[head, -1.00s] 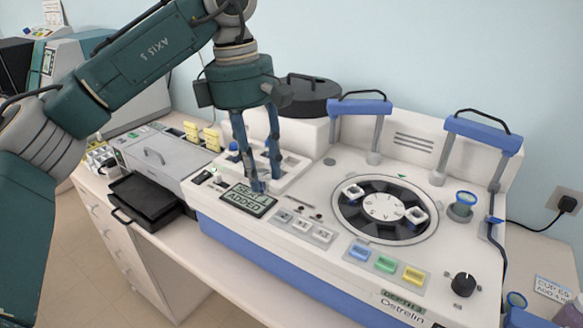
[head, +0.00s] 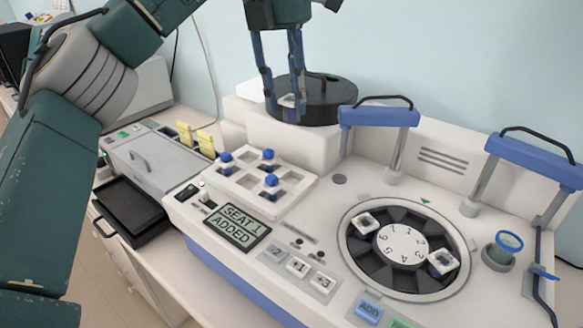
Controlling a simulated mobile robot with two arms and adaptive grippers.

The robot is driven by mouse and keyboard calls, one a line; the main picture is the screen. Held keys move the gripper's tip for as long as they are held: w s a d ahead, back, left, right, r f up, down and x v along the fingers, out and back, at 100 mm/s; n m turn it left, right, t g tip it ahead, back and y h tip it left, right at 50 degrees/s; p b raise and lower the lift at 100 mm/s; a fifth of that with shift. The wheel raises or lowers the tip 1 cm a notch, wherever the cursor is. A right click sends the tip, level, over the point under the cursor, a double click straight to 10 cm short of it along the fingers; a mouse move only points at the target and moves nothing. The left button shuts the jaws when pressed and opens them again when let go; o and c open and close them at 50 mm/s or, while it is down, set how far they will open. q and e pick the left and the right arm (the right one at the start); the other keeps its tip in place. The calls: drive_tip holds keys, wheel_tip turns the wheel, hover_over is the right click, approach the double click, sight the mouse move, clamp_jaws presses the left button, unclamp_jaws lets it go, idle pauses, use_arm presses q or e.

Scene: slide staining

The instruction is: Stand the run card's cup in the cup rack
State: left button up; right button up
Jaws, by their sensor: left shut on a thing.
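My left gripper (head: 284,117) is raised at the top middle, in front of the black round lid. It is shut on a small pale cup (head: 288,101), partly hidden by the fingers. The run card is not in view. My right gripper is not in view.
A dark carousel (head: 392,272) holds white square pieces at the left (head: 365,223) and right (head: 442,262). Blue handled frames (head: 381,115) stand behind. A black tray (head: 131,212) lies at left.

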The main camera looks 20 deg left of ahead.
use_arm(q)
wheel_tip(320, 180, down, 3)
drive_tip(key=shift+s+r, duration=0.1)
drive_tip(key=shift+s, duration=0.05)
drive_tip(key=f, duration=0.4)
drive_tip(key=f+p, duration=0.1)
drive_tip(key=f, duration=0.3)
drive_tip(key=w+f+p, duration=0.1)
drive_tip(key=f, duration=0.3)
drive_tip(key=shift+s, duration=0.1)
drive_tip(key=shift+f+b, duration=0.35)
drive_tip(key=o, duration=0.5)
drive_tip(key=shift+f, duration=0.1)
drive_tip(key=o, duration=0.5)
drive_tip(key=shift+c, duration=0.2)
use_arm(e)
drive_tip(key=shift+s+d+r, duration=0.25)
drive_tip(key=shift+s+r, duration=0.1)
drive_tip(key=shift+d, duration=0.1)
